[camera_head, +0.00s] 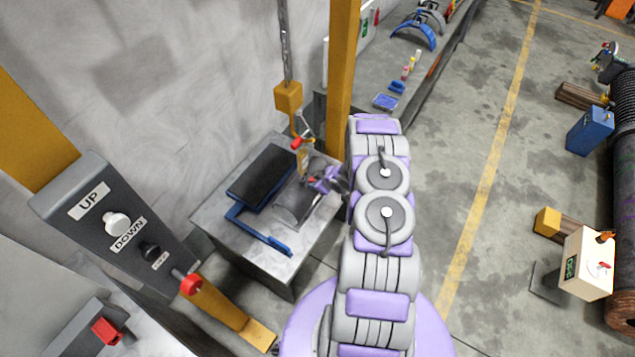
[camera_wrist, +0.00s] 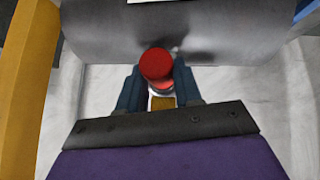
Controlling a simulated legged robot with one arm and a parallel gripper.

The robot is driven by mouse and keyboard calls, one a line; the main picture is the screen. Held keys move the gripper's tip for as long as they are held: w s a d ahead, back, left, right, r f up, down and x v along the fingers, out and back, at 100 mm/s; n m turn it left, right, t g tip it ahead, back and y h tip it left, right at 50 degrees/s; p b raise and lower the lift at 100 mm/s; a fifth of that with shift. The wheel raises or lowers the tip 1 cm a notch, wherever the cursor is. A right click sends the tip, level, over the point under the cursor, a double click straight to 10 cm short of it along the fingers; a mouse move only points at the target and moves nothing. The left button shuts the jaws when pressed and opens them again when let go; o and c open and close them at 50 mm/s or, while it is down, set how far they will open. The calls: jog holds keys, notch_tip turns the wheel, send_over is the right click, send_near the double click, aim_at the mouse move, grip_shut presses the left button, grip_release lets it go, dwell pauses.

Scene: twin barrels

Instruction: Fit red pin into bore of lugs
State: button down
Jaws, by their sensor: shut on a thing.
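My gripper (camera_wrist: 156,82) is shut on the red pin (camera_wrist: 157,62), whose round red head faces the wrist camera between the two dark fingers. In the head view, my gripper (camera_head: 327,181) is beside a grey curved metal piece (camera_head: 292,206) on the workbench, with a small red spot at its tip. A yellow part shows between the fingers in the wrist view, below the pin head. The lugs and their bore cannot be made out clearly, so I cannot tell whether the pin is in line with the bore or inside it.
A yellow hoist block (camera_head: 288,96) hangs on a chain above the workbench (camera_head: 222,236). A black pad (camera_head: 261,176) and a blue bar (camera_head: 258,232) lie on it. A yellow post (camera_head: 341,70) stands close behind my arm. An UP/DOWN control box (camera_head: 118,228) is at left.

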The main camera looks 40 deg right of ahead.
jog(key=shift+w+a, duration=0.15)
jog(key=shift+w, duration=0.2)
jog(key=c, duration=0.7)
grip_release()
jog(key=shift+a, duration=0.1)
jog(key=p+v, duration=0.2)
jog(key=v, duration=1.5)
jog(key=shift+s, duration=0.2)
